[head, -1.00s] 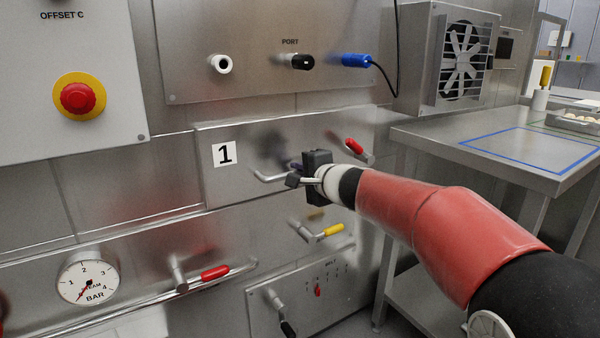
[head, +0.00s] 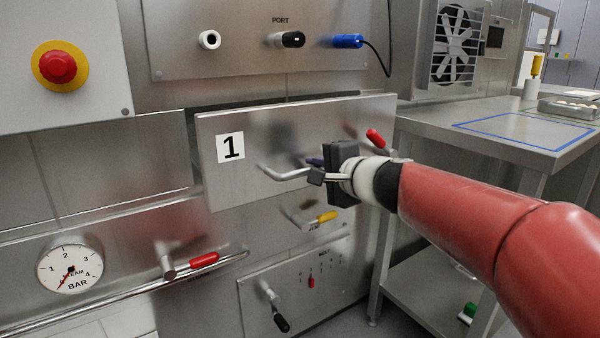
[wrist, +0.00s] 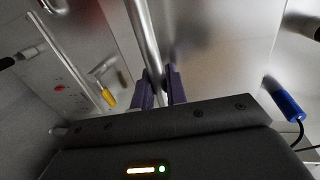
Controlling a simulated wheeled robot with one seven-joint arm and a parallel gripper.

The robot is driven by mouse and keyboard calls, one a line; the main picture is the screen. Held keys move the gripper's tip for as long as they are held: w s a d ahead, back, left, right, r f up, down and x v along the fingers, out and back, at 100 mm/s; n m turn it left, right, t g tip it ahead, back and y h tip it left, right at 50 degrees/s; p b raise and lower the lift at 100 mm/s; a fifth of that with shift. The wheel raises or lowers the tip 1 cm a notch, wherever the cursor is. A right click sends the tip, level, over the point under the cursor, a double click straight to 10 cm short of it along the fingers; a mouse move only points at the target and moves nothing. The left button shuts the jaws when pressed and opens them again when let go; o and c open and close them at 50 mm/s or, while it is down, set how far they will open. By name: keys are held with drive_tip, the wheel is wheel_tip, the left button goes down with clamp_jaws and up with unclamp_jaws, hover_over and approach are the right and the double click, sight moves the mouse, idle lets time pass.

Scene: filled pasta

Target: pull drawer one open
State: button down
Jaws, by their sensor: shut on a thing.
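Drawer one (head: 225,182) is a steel front with a white label marked 1. It stands out from the panel around it, with a dark gap along its top edge. Its bar handle (head: 285,174) runs across the front, and it also shows in the wrist view (wrist: 143,35). My gripper (head: 318,168) is at the right part of the handle. In the wrist view its two purple fingers (wrist: 160,88) are shut on the bar, one on each side. The handle's right end is hidden behind my gripper in the head view.
A red-handled lever (head: 376,139) sits close by, right of my gripper. A yellow-handled valve (head: 326,217) and a red-handled lever (head: 204,260) are below the drawer. A blue plug (head: 347,41) with a cable is above. A steel table (head: 480,140) stands at right.

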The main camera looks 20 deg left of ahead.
drive_tip(key=f+b+v, duration=0.1)
drive_tip(key=b+v, duration=0.1)
drive_tip(key=v, duration=0.6)
drive_tip(key=f+b+v, duration=0.2)
drive_tip(key=v, duration=0.6)
drive_tip(key=shift+s+d+f+b, duration=0.25)
drive_tip(key=shift+s+d+b, duration=0.05)
drive_tip(key=shift+s+d, duration=0.1)
drive_tip(key=c, duration=1.5)
unclamp_jaws()
drive_tip(key=shift+a, duration=0.1)
drive_tip(key=shift+o, duration=0.2)
drive_tip(key=shift+r, duration=0.1)
drive_tip(key=v, duration=0.7)
drive_tip(key=shift+s+d+p, duration=0.25)
drive_tip(key=shift+d+p, duration=0.05)
